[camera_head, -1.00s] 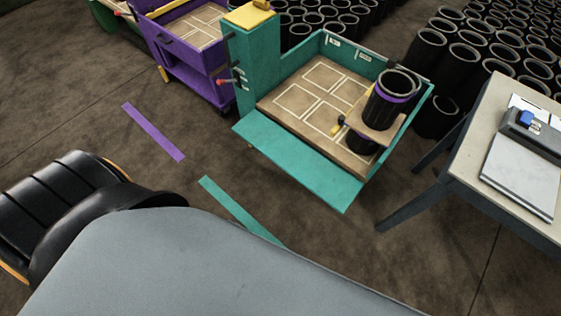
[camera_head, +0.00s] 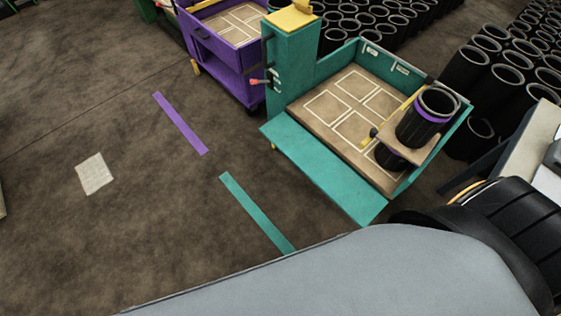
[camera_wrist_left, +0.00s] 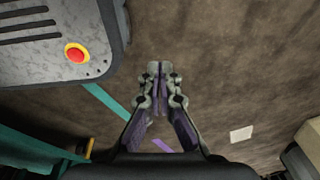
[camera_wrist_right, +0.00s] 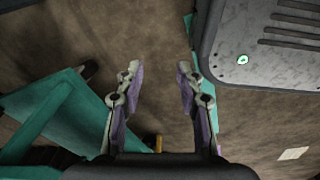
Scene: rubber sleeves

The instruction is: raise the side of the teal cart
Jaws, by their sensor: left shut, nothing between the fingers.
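The teal cart (camera_head: 292,58) stands upper right of centre in the head view. Its near side (camera_head: 325,170) is folded down and slopes outward toward me, leaving the tan deck (camera_head: 335,112) open at the front. Black sleeves (camera_head: 422,118), one with a purple band, stand at the deck's right end. My left gripper (camera_wrist_left: 160,72) is shut and empty over bare floor, with teal cart parts (camera_wrist_left: 30,150) at lower left of its view. My right gripper (camera_wrist_right: 158,78) is open and empty, and teal panels of the cart (camera_wrist_right: 75,100) lie left of its fingers. Neither gripper shows in the head view.
A purple cart (camera_head: 215,55) stands left of the teal one. Purple tape (camera_head: 180,123) and teal tape (camera_head: 255,212) mark the floor. A table (camera_head: 525,145) is at the right edge. Many black sleeves (camera_head: 500,75) fill the back right. Floor at left is clear around a pale square (camera_head: 94,174).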

